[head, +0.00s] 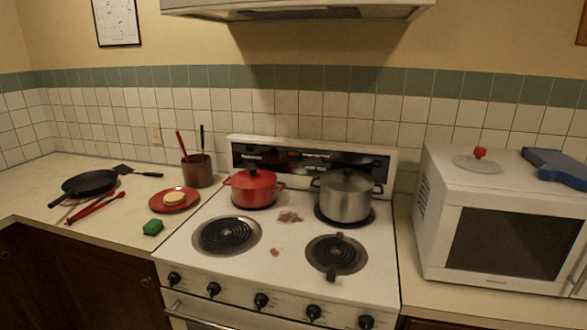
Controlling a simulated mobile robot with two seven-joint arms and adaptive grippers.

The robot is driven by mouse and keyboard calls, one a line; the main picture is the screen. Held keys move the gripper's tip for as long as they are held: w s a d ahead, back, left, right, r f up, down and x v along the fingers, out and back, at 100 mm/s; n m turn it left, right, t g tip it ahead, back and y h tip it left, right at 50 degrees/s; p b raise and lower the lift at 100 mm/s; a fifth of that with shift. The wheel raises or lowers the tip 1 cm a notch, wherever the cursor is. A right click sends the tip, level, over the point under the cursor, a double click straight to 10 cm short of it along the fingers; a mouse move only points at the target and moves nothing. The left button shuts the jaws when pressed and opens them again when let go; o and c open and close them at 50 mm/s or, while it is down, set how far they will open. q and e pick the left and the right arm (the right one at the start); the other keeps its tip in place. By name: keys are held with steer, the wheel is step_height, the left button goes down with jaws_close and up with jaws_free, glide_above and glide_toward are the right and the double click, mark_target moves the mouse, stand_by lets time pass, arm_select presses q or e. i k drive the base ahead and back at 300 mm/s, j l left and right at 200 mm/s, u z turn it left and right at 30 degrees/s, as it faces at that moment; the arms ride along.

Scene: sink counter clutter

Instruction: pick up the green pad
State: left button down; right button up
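The green pad (153,228) is a small green block in the head view. It lies on the left counter near its front edge, just left of the stove. It sits in front of the red plate and does not touch it. Neither of my grippers shows in the head view, so nothing is seen near the pad or holding it.
A red plate (189,205) with a yellowish round item, red tongs (95,207), a black pan (89,183) and a brown utensil crock (197,171) share the left counter. The stove (283,270) bears a red pot (253,190) and a steel pot (346,197). A microwave (495,225) stands right.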

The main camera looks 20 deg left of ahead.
mark_target(155, 226)
steer(key=u, duration=1.45)
